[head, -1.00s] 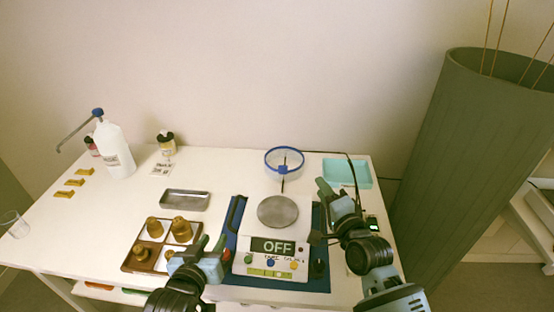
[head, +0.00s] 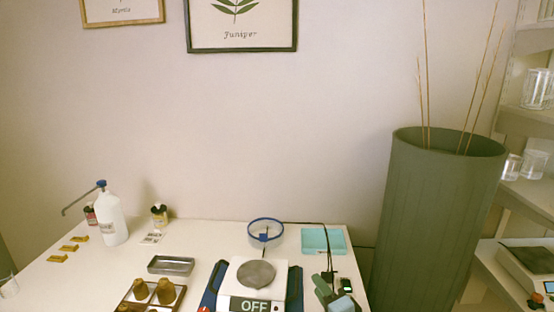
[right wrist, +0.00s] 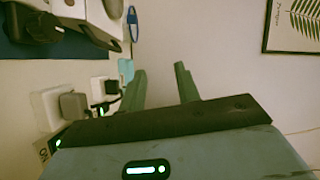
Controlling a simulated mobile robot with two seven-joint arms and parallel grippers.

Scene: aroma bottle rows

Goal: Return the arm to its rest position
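My right gripper (head: 335,296) is at the bottom edge of the head view, just right of the hotplate and near the table's front right. In the right wrist view, the right gripper (right wrist: 160,80) has its two green fingers apart with nothing between them. My left gripper does not show clearly in the head view; a small red spot at the bottom edge is too little to identify.
The hotplate (head: 257,274) reads OFF on a blue mat (head: 295,286). A blue ring (head: 265,231), teal tray (head: 323,240), metal tray (head: 171,265) and white bottle (head: 112,220) stand on the table. A tall green planter (head: 437,220) is at the right.

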